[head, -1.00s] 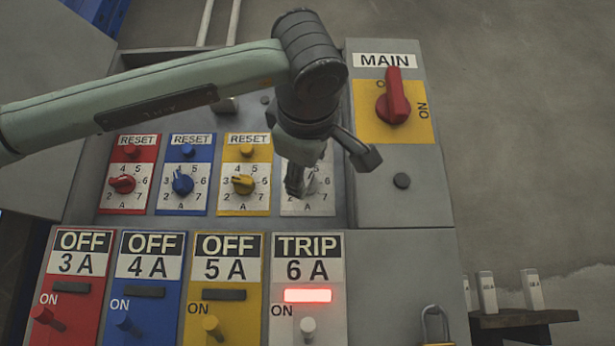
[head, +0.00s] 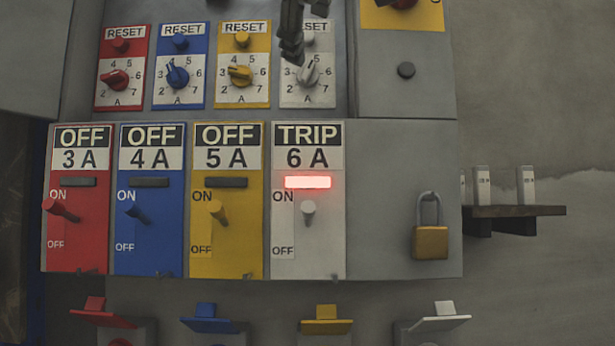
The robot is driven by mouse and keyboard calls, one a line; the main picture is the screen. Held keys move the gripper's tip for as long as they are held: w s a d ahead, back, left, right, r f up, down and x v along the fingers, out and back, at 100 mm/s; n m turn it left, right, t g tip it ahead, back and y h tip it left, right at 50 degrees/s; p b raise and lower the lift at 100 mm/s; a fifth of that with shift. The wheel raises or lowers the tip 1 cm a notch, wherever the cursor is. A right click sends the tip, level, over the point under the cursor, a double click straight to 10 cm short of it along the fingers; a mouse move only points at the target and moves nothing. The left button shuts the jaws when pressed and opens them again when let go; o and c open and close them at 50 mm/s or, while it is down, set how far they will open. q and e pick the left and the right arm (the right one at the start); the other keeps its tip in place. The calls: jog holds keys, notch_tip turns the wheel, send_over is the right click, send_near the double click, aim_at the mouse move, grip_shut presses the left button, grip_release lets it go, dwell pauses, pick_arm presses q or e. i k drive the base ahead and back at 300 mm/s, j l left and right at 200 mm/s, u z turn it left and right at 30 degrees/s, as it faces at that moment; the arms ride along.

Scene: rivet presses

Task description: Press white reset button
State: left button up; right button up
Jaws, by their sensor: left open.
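The white reset panel (head: 290,92) is at the right end of the row of reset panels. It carries a RESET label and a pale dial knob (head: 308,75) with numbers around it. My left gripper (head: 291,42) comes down from the top edge, open, in front of the panel's upper left part. It covers part of the label and hides the white reset button. I cannot tell whether it touches the panel. Below, the white 6A breaker panel (head: 330,235) reads TRIP, with a lit red lamp (head: 307,182) and a white lever (head: 308,209) between ON and OFF. My right gripper is not in view.
Red (head: 121,45), blue (head: 181,42) and yellow (head: 242,40) reset buttons sit to the left, above their knobs. A padlock (head: 430,243) hangs at the lower right. Coloured pedals (head: 326,320) stand along the bottom. A shelf (head: 515,211) is at the right.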

aim_at(309, 36)
jog(key=k, duration=1)
